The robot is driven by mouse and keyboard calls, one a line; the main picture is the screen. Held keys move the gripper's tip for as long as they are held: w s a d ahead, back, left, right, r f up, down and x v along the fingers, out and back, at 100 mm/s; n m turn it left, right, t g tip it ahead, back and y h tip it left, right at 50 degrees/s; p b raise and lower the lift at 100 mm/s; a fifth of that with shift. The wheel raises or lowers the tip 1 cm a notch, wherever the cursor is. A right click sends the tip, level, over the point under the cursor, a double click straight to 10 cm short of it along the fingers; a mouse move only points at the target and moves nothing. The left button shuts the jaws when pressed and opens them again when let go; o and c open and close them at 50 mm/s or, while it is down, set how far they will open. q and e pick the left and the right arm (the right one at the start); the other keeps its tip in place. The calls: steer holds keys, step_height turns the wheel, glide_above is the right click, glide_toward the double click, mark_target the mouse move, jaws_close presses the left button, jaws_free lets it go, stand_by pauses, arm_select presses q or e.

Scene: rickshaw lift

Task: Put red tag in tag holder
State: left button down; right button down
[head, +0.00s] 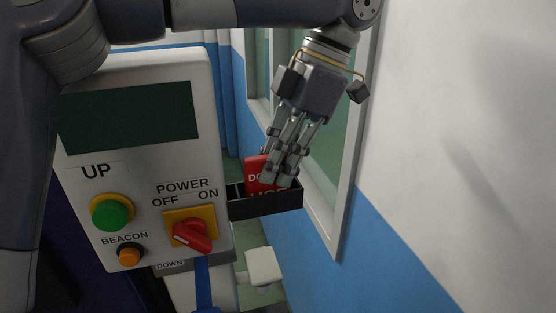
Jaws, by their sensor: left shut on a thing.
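The red tag (256,172) with white lettering stands in the mouth of the black tag holder (266,206), an open-topped box on the right side of the control panel. Its lower part is hidden behind the holder's front wall. My left gripper (279,176) reaches down from above and is shut on the tag, with its fingers covering the tag's right part. The fingertips are at the holder's rim. I cannot tell whether the tag touches the holder's floor. My right gripper is not in view.
The control panel (135,223) carries a green UP button (112,212), an orange BEACON button (129,254) and a red POWER switch (192,236). A window frame (345,150) and a blue and white wall (460,150) are to the right. A white block (263,266) sits below the holder.

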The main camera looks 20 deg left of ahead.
arm_select(q)
steer(key=shift+f, duration=0.15)
steer(key=c, duration=1.6)
jaws_free()
steer(key=shift+r, duration=0.3)
steer(key=shift+w+d+r, duration=0.15)
steer(key=shift+d+r, duration=0.05)
steer(key=shift+r, duration=0.1)
steer(key=p+v, duration=0.6)
steer(key=v, duration=0.5)
steer(key=shift+p, duration=0.3)
